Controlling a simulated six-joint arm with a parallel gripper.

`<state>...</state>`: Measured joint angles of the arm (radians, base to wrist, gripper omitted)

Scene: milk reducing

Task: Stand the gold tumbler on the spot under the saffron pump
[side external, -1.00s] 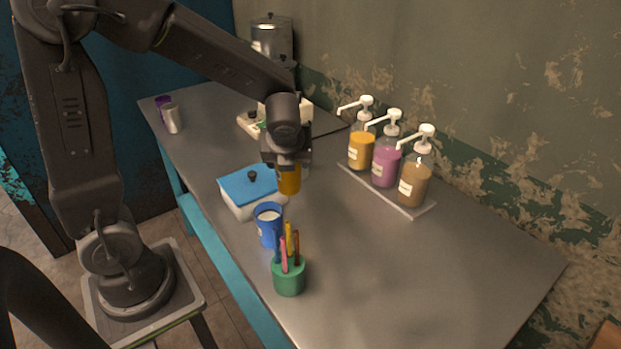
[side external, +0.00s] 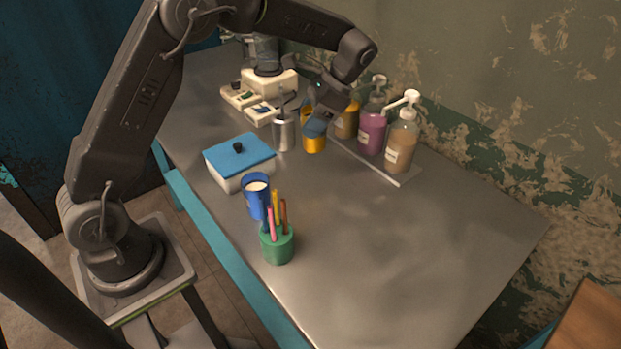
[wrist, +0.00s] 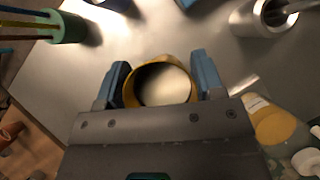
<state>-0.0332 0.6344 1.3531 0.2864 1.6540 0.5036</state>
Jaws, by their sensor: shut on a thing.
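The gold tumbler (side external: 314,144) is upright between the blue fingers of my gripper (side external: 315,127), which is shut on it. In the wrist view the tumbler's round rim (wrist: 163,62) shows between the two fingertips (wrist: 162,80), and it looks empty. I cannot tell whether its base touches the table. The saffron pump (side external: 347,122) is the leftmost of three pump bottles, just right of the tumbler and partly hidden by my gripper; its yellow body (wrist: 280,128) also shows in the wrist view. The spot under its nozzle is hidden.
The purple pump (side external: 371,132) and brown pump (side external: 400,147) stand on the same tray (side external: 408,178). A metal cup (side external: 283,133) holding a utensil is close left of the tumbler. A blue-lidded box (side external: 240,163), blue cup (side external: 256,198) and green pen holder (side external: 278,246) stand nearer. The right table is clear.

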